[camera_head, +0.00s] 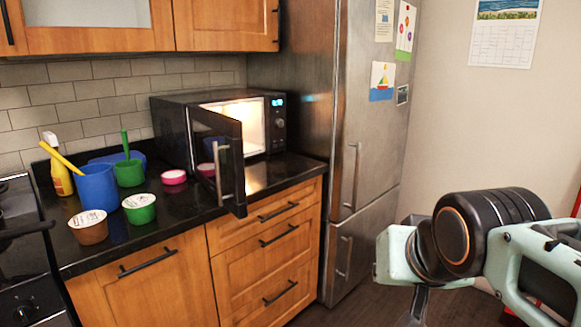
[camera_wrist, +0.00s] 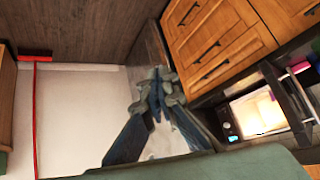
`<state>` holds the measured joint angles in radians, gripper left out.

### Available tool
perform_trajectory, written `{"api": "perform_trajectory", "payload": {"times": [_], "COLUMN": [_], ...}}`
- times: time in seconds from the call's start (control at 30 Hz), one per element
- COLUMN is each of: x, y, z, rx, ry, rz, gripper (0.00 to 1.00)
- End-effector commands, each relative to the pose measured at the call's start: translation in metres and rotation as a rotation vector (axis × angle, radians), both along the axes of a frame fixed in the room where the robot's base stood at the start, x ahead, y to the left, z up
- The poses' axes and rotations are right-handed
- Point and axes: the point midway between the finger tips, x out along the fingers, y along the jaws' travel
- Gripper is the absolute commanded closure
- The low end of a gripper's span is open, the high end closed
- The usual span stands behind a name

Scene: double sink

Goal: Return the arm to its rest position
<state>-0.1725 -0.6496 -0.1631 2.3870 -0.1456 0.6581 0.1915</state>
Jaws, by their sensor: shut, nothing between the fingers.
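My arm shows at the lower right of the head view, in front of the wall and to the right of the fridge, away from the counter. Only a small part of my gripper shows at the bottom edge there. In the wrist view my gripper (camera_wrist: 157,95) has its fingers together, with nothing between them. The fingers point into open space beside the fridge and cabinets, and I see no contact with anything.
The microwave (camera_head: 262,125) on the counter is lit inside, its door (camera_head: 232,165) swung open over the counter's front edge. Blue mug (camera_head: 97,188), green cup (camera_head: 130,173), yellow bottle (camera_head: 60,178) and tubs stand left. The fridge (camera_head: 365,130) stands between counter and arm.

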Motion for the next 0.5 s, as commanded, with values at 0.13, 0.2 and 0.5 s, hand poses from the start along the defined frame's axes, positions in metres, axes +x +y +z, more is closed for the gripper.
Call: {"api": "perform_trajectory", "payload": {"times": [0.13,0.2,0.5], "x": [-0.061,-0.089,-0.089], "y": [0.01,0.016,0.018], "z": [-0.07,-0.097,-0.016], "rx": [-0.055,-0.075,-0.076], "ry": [0.167,0.244,0.251], "rz": [0.049,0.076,0.086], "gripper": [1.0,1.0,1.0]}}
